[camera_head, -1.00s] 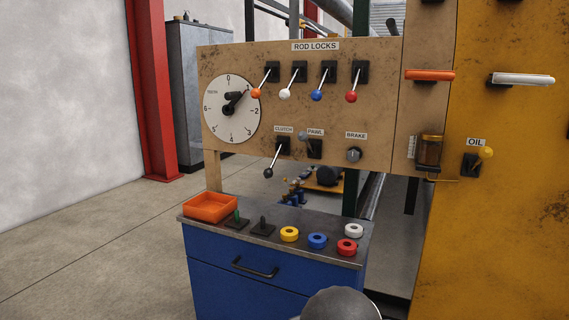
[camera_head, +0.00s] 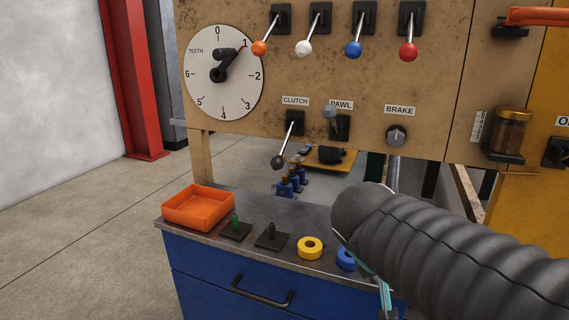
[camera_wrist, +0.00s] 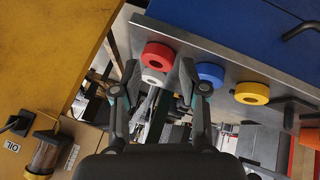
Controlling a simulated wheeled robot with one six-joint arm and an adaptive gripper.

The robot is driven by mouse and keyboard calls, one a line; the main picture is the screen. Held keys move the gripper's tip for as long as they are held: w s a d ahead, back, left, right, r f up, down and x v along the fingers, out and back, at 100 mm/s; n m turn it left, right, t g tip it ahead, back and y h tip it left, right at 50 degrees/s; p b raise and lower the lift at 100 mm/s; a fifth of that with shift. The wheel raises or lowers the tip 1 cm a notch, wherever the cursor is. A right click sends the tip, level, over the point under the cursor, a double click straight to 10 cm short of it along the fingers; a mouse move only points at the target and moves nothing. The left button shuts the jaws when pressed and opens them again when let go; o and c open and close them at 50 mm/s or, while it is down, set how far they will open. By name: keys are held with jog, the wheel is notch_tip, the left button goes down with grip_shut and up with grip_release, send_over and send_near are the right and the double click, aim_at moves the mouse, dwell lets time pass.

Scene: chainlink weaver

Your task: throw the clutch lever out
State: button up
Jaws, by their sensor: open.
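The clutch lever (camera_head: 286,143) is on the tan panel under the CLUTCH label, left of the PAWL lever. Its rod slants down and to the left from a black plate and ends in a dark ball knob (camera_head: 278,162). In the wrist view my gripper (camera_wrist: 166,80) is open with nothing between its fingers. It points toward the cabinet top, with the red ring (camera_wrist: 158,56) and blue ring beyond its fingertips. In the head view my dark ribbed arm fills the lower right, and the gripper is mostly hidden behind it. The clutch lever is not clearly visible in the wrist view.
A blue cabinet with a grey top (camera_head: 300,212) stands below the panel. It holds an orange tray (camera_head: 198,207), pegs and coloured rings. The PAWL lever (camera_head: 335,120) and BRAKE knob (camera_head: 396,135) sit right of the clutch. A dial and rod-lock levers are above.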

jog(key=w+a+r+t+h+b, duration=0.2)
jog(key=w+a, duration=0.3)
jog(key=w, duration=0.3)
jog(key=m+t+h+b, duration=0.2)
jog(key=t+b, duration=0.1)
jog(key=t, duration=0.5)
send_near(278, 157)
jog(key=x, duration=1.2)
jog(key=shift+w+a+f+p, duration=0.1)
jog(key=shift+w+a+p, duration=0.1)
jog(key=shift+p, duration=0.15)
grip_shut()
jog(key=shift+f, duration=0.1)
